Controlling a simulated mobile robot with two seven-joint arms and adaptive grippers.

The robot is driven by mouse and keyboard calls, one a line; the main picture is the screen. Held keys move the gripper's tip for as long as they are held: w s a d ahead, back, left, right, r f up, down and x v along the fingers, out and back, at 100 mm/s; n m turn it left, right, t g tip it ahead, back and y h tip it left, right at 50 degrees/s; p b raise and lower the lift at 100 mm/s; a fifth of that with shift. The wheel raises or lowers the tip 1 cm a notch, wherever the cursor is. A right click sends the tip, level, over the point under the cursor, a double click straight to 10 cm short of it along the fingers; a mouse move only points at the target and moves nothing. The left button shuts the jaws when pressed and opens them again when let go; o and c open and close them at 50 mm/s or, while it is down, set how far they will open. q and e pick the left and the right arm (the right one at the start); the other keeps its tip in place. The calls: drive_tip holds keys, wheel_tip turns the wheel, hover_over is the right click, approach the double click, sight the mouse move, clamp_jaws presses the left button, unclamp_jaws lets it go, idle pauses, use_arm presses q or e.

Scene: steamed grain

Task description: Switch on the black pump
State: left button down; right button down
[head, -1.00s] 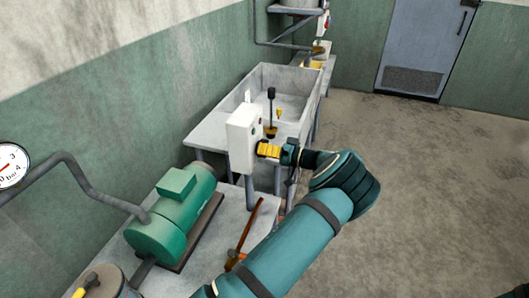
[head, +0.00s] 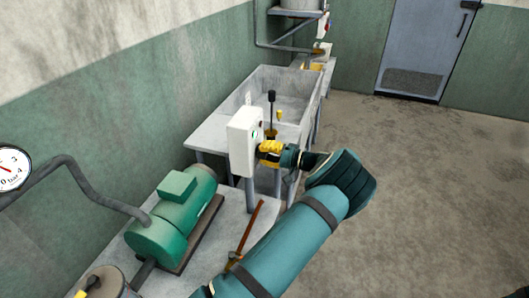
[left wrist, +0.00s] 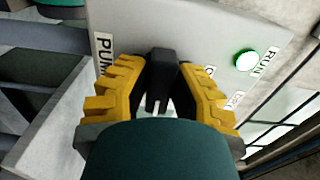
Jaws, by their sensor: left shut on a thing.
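A white switch box (head: 243,142) stands on a post beside the table. In the left wrist view its face (left wrist: 205,30) carries a partly hidden label beginning "PUM" and a green lamp (left wrist: 246,61) marked RUN, which looks lit. A black switch handle (left wrist: 161,78) sticks out of this face. My left gripper (head: 269,153) has yellow fingers and is shut on the handle; the fingertips (left wrist: 160,85) sit on both sides of it. A green motor-like machine (head: 172,215) lies on the near table; I see no clearly black pump. My right gripper is not in view.
A grey sink (head: 243,103) stands behind the box, with a black-handled tool (head: 271,98) in it. A red-brown bar (head: 250,228) lies on the near table (head: 222,235) under my arm. A pressure gauge (head: 9,168) is at the left edge. The floor at right is clear.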

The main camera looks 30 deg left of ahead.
use_arm(q)
drive_tip(key=shift+a, duration=0.1)
idle(0.3)
drive_tip(key=c, duration=0.8)
unclamp_jaws()
drive_tip(key=shift+a, duration=0.1)
drive_tip(key=v, duration=1.2)
